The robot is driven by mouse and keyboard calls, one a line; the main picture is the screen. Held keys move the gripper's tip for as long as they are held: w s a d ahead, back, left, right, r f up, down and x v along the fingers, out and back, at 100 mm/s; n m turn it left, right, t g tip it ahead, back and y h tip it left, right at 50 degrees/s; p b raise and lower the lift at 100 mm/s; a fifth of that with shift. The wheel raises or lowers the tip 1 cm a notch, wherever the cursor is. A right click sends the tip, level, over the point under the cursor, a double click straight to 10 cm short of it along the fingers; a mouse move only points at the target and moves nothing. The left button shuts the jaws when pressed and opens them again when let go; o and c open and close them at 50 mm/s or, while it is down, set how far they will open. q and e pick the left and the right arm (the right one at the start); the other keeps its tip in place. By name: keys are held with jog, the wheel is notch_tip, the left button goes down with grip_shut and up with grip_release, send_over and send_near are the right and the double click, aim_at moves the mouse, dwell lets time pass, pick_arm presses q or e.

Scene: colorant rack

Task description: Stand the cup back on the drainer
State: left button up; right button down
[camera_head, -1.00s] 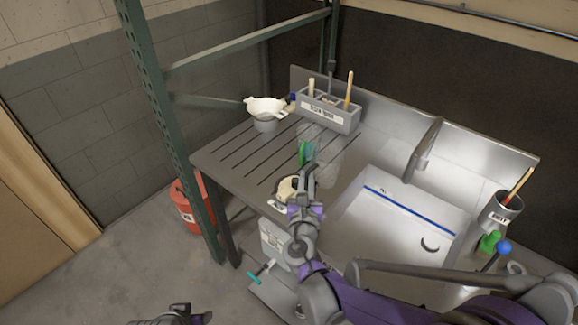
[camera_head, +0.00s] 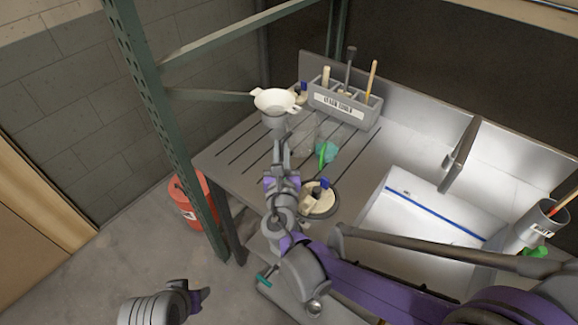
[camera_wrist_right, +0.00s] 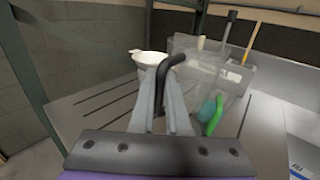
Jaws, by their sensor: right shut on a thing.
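The cup is see-through with a dark curved handle (camera_wrist_right: 170,72); its clear wall (camera_wrist_right: 207,78) shows right of the handle in the right wrist view. My right gripper (camera_head: 282,152) is shut on the handle, and the handle stands between the fingertips (camera_wrist_right: 168,92). In the head view the clear cup (camera_head: 304,136) is faint, just right of the fingers, over the ribbed grey drainer (camera_head: 228,160). I cannot tell whether its base touches the drainer. My left gripper (camera_head: 196,299) is low at the left, away from the sink; its jaws are unclear.
A white funnel (camera_head: 275,100) in a grey holder stands at the drainer's back left, close to my right gripper. A caddy (camera_head: 345,105) with brushes is behind. Green and teal items (camera_head: 327,153) lie right of the cup. A round pot (camera_head: 320,203) stands at the front, beside the sink basin (camera_head: 405,225).

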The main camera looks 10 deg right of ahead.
notch_tip(320, 180, down, 4)
jog(key=shift+s+f+b, duration=0.1)
jog(key=shift+b, duration=0.2)
jog(key=shift+f+b, duration=0.4)
jog(key=shift+f, duration=1.75)
jog(key=shift+f, duration=0.25)
jog(key=c, duration=0.9)
grip_release()
jog(key=shift+r, duration=0.1)
jog(key=shift+r, duration=0.2)
jog(key=s, duration=0.8)
jog(key=s+a+b, duration=0.1)
jog(key=s, duration=0.3)
